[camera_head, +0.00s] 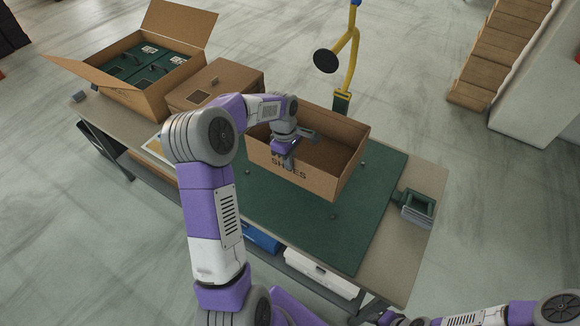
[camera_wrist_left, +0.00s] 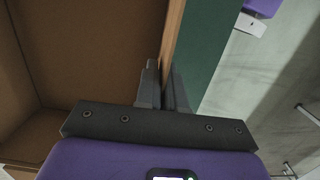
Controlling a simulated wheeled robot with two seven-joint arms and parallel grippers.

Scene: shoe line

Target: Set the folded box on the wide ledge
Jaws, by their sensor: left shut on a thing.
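The folded box (camera_head: 348,178) is an open-topped brown cardboard box marked SHOES, empty inside as far as I see. It is over the green mat (camera_head: 235,215) on the workbench; I cannot tell whether it rests on the mat or is slightly lifted. My left gripper (camera_head: 286,160) is shut on the top edge of its near wall. In the left wrist view the gripper fingers (camera_wrist_left: 166,88) clasp the thin wall, with the box inside (camera_wrist_left: 90,50) at left. My right arm shows at the bottom right; its gripper (camera_head: 392,318) is mostly cut off. I cannot single out the wide ledge.
A large open carton (camera_head: 128,95) with green boxes stands at the back left. A closed brown box (camera_head: 215,84) sits beside it. A yellow stand (camera_head: 352,65) rises behind the bench. A dark green holder (camera_head: 418,205) is at the right edge. The mat's front right is clear.

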